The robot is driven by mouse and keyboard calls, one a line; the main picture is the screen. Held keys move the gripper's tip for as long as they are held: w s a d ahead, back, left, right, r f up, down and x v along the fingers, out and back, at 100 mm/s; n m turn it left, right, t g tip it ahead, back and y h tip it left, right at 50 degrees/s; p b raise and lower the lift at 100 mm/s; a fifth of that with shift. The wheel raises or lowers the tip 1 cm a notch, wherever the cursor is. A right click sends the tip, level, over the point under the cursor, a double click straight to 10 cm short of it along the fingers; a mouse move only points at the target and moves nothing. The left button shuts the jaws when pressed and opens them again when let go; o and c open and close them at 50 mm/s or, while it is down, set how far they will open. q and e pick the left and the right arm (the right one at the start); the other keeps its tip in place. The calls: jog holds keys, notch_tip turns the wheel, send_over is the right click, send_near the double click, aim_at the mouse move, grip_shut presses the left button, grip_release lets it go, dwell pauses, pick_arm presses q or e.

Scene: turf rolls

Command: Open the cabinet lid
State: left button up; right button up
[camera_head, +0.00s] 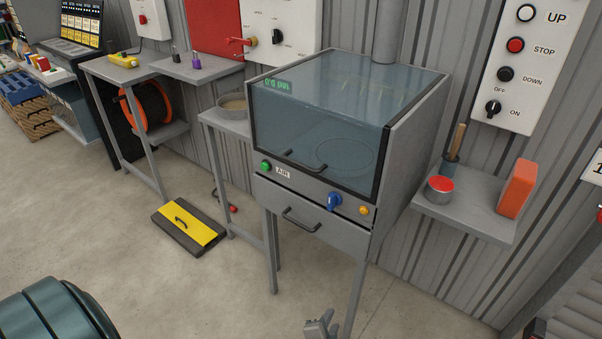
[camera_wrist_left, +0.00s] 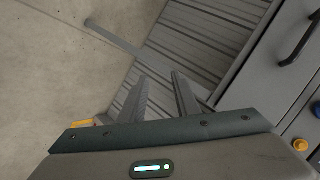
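The cabinet (camera_head: 408,150) is a grey box on legs with a clear tinted lid (camera_head: 330,100) that is shut. A dark bar handle (camera_head: 306,161) runs along the lid's lower front edge. My left gripper (camera_head: 322,324) is low at the bottom of the head view, below and in front of the cabinet, apart from it. In the left wrist view its two fingers (camera_wrist_left: 159,78) are spread with nothing between them. The cabinet's front (camera_wrist_left: 265,65) shows at the right there, with a dark handle (camera_wrist_left: 300,38). My right gripper is not in view.
Below the lid are a green button (camera_head: 265,167), a blue knob (camera_head: 334,201), an orange button (camera_head: 364,210) and a drawer handle (camera_head: 301,220). A shelf (camera_head: 462,216) with a red-topped tin stands right.

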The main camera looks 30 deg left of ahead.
aim_at(301, 165)
pick_arm(q)
jog(key=w+a+r+t+y, duration=0.1)
jog(key=a+r+y, duration=0.2)
jog(key=r, duration=0.8)
jog(key=w+a+r+t+y, duration=0.1)
jog(key=a+r+y, duration=0.2)
jog(key=r, duration=0.9)
jog(key=w+a+r+n+t+y, duration=0.1)
jog(key=a+r+y, duration=0.3)
jog(key=r, duration=0.8)
jog(key=shift+w+t+y, duration=0.3)
jog(key=shift+w, duration=0.1)
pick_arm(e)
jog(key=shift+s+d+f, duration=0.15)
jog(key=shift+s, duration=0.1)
pick_arm(q)
jog(key=shift+r, duration=0.1)
